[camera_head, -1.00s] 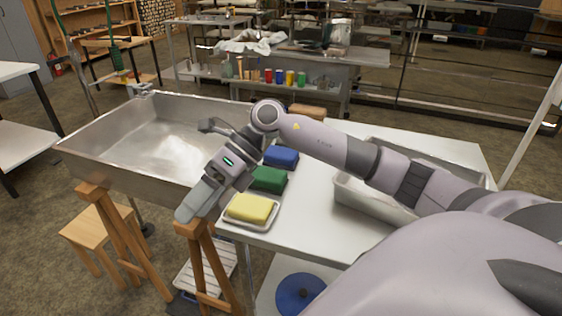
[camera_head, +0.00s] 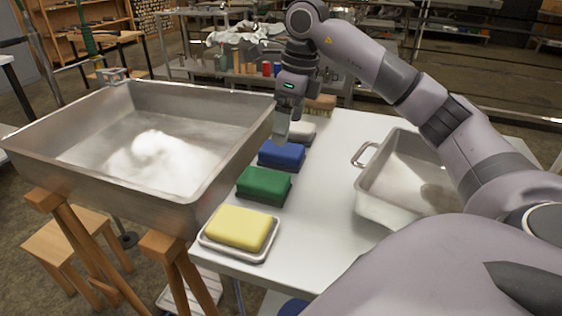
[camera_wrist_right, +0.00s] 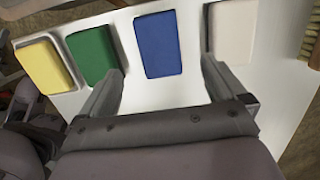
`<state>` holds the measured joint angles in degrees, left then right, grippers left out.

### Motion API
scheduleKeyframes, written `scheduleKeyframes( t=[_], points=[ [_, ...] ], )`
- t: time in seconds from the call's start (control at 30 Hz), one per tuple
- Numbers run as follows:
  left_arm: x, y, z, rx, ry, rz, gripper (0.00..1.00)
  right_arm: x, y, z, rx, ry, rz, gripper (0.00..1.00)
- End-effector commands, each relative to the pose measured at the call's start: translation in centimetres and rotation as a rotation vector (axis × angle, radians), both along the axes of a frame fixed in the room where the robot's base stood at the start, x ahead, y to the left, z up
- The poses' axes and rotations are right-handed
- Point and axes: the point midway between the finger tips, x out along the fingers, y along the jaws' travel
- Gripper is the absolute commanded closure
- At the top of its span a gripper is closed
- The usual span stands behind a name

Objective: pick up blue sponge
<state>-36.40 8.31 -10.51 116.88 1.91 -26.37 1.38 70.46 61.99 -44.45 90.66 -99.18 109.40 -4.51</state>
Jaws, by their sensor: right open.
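The blue sponge (camera_head: 282,155) lies on the white table between the green sponge (camera_head: 264,184) and the white sponge (camera_head: 301,131). My right gripper (camera_head: 281,140) is above the row of sponges, pointing down, and partly covers the far side of the blue sponge. In the right wrist view the blue sponge (camera_wrist_right: 159,44) is ahead of the open, empty fingers (camera_wrist_right: 160,82), nearly centred between them. My left gripper is not in view.
A yellow sponge (camera_head: 237,229) sits on a small metal tray at the near end. A metal pan (camera_head: 373,208) stands at the right of the table (camera_head: 318,190). A large steel basin (camera_head: 90,180) is close on the left. A brush (camera_wrist_right: 312,40) lies beyond the white sponge.

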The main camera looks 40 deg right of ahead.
Motion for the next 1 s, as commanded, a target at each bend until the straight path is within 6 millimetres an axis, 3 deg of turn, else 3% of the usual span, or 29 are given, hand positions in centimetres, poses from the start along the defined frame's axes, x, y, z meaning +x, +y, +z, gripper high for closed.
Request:
scheduleKeyframes(
  t=[0.37, 0.63, 0.9, 0.97, 1.0],
  points=[
    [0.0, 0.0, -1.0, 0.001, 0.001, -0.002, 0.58, 0.4, 0.3, -3.1, 0.001, 0.002, 0.001, 0.02],
    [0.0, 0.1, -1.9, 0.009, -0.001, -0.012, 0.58, 1.1, 0.7, -6.9, 0.001, 0.003, 0.000, 0.02],
    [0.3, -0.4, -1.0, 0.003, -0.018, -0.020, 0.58, 1.3, 0.8, -7.4, 0.001, -0.001, 0.001, 0.02],
    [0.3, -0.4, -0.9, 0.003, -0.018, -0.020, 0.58, 1.3, 0.8, -7.4, 0.001, -0.001, 0.001, 0.18],
    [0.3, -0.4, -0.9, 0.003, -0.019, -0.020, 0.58, 1.2, 0.8, -7.3, 0.001, -0.001, 0.001, 0.31]
  ],
)
